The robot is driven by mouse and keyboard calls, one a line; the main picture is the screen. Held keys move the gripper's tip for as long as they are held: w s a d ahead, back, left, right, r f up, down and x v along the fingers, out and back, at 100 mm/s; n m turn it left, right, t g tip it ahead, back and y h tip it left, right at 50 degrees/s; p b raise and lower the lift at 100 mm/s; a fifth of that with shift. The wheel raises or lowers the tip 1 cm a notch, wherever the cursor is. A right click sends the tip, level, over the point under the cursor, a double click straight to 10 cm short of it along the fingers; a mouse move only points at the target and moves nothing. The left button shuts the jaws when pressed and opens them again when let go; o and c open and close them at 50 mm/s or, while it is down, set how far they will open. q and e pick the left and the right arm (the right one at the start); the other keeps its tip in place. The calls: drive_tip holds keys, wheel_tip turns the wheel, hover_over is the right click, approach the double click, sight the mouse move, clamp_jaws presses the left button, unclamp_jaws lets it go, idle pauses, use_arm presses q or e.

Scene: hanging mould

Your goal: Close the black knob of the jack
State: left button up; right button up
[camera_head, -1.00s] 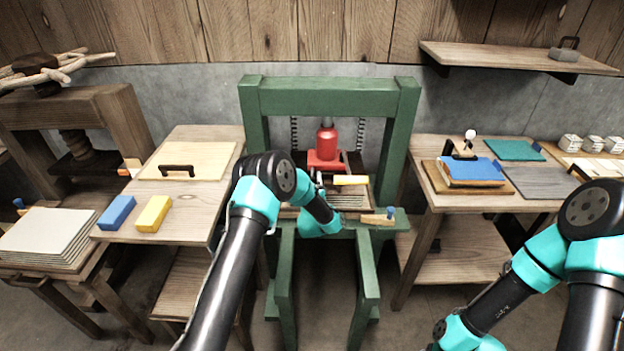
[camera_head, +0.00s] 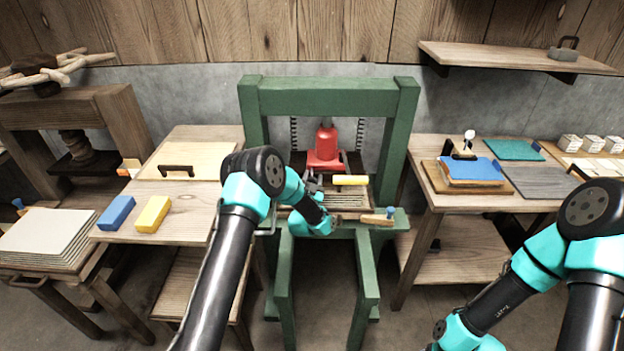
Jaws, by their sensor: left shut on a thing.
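A red jack (camera_head: 326,146) stands inside the green press frame (camera_head: 330,98), above stacked plates. Its black knob is too small and too covered to make out. My left gripper (camera_head: 316,182) reaches into the frame at the front left of the jack's base. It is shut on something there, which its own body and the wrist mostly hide. My right arm is at the lower right; its gripper is out of the picture.
A yellow-handled bar (camera_head: 350,180) lies just right of my left gripper. A wooden-handled tool (camera_head: 378,219) lies on the frame's front rail. Side tables hold blue and yellow blocks (camera_head: 153,213) on the left and a blue mat (camera_head: 470,170) on the right.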

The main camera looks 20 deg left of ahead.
use_arm(q)
drive_tip(key=m+g+h, duration=0.1)
drive_tip(key=m, duration=0.3)
drive_tip(key=m+h, duration=0.2)
drive_tip(key=m, duration=0.2)
drive_tip(key=shift+f+g, duration=0.1)
drive_tip(key=shift+g, duration=0.3)
drive_tip(key=m+g, duration=0.1)
drive_tip(key=m, duration=0.2)
drive_tip(key=m+g+h, duration=0.1)
drive_tip(key=m, duration=0.2)
drive_tip(key=shift+d+f, duration=0.1)
drive_tip(key=shift+f, duration=0.05)
drive_tip(key=shift+m, duration=0.3)
drive_tip(key=o, duration=0.9)
drive_tip(key=shift+d+f, duration=0.1)
